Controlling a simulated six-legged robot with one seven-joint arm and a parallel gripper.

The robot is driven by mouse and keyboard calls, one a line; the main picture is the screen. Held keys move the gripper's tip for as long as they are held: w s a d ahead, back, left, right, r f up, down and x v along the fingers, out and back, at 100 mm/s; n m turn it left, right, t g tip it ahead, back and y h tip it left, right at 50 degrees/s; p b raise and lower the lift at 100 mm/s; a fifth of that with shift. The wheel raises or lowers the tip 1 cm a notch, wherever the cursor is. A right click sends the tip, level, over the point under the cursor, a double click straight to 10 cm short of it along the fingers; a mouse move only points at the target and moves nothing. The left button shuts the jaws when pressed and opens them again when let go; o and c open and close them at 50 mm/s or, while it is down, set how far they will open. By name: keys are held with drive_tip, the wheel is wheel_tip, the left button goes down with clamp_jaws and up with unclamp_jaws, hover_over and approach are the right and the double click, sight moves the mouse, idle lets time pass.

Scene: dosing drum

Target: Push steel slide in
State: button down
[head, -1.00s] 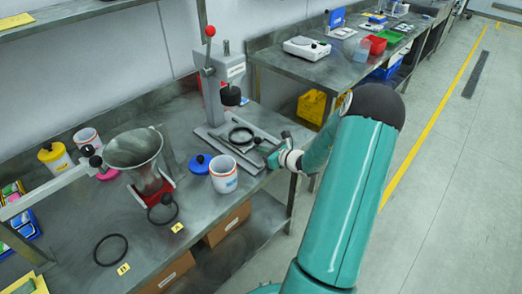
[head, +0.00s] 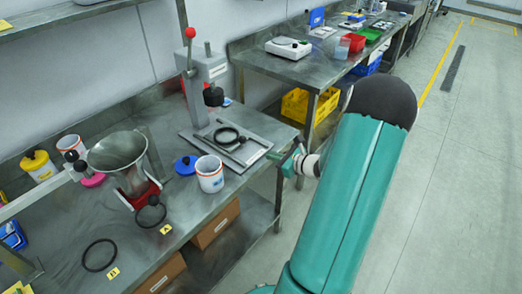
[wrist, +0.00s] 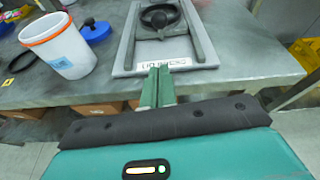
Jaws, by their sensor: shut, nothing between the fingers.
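A grey press (head: 208,85) with a red-knobbed lever stands on the steel bench. Its steel base plate (head: 254,155) reaches toward the bench's front edge; I cannot separate the slide from this base. In the wrist view the plate's front end (wrist: 207,66) has two rails and a white lettered label (wrist: 165,63). A black ring (head: 226,136) with a dark knobbed piece lies between the rails. My gripper (head: 286,164) is shut and empty, just off the plate's front end. In the wrist view its green fingers (wrist: 158,74) point at the label; contact is unclear.
A white cup (head: 210,175) and blue lid (head: 187,165) stand left of the plate. A steel funnel (head: 118,150) on a red holder is further left. A yellow crate (head: 308,106) sits under the back bench. Open floor lies to the right.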

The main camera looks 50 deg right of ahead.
drive_tip(key=n, duration=0.5)
drive_tip(key=n+g, duration=0.2)
drive_tip(key=n, duration=1)
approach(239, 135)
drive_tip(key=f, duration=0.1)
drive_tip(key=s+f, duration=0.1)
drive_tip(key=f, duration=0.2)
drive_tip(key=shift+s+d+f, duration=0.1)
drive_tip(key=shift+s, duration=0.3)
drive_tip(key=w, duration=0.3)
drive_tip(key=shift+w+f+h, duration=0.1)
drive_tip(key=shift+w+h, duration=0.2)
drive_tip(key=shift+w, duration=0.4)
drive_tip(key=shift+w, duration=0.1)
drive_tip(key=w, duration=0.4)
drive_tip(key=shift+w+a, duration=0.25)
drive_tip(key=shift+a, duration=0.15)
drive_tip(key=shift+w, duration=0.2)
